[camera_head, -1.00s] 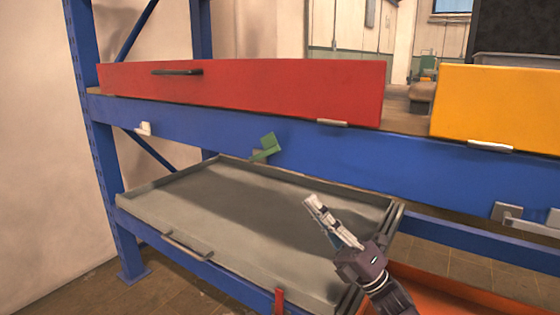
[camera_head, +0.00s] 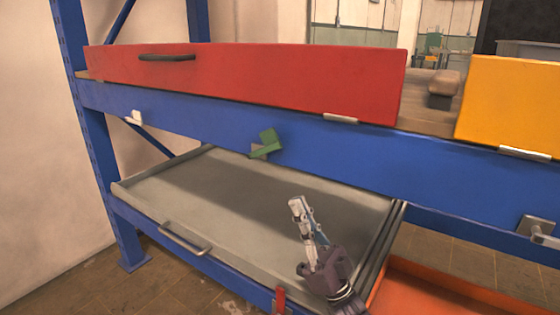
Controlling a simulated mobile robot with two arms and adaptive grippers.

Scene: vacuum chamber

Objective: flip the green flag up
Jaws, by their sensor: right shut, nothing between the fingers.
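The green flag (camera_head: 268,143) is a small angled plate on a grey mount, fixed to the front of the blue shelf beam (camera_head: 350,164) below the red drawer front. It sits tilted, with its upper end to the right. My right gripper (camera_head: 296,204) is below and to the right of the flag, over the grey tray, pointing up. Its fingers are closed together and hold nothing. It is clearly apart from the flag. My left gripper is not in view.
The red drawer front (camera_head: 260,82) and yellow one (camera_head: 510,105) stand above the beam. A grey tray (camera_head: 175,190) with a handle is below. A white flag (camera_head: 134,117) is on the left, a red flag (camera_head: 280,300) at the lower beam. An orange tray (camera_head: 430,290) lies lower right.

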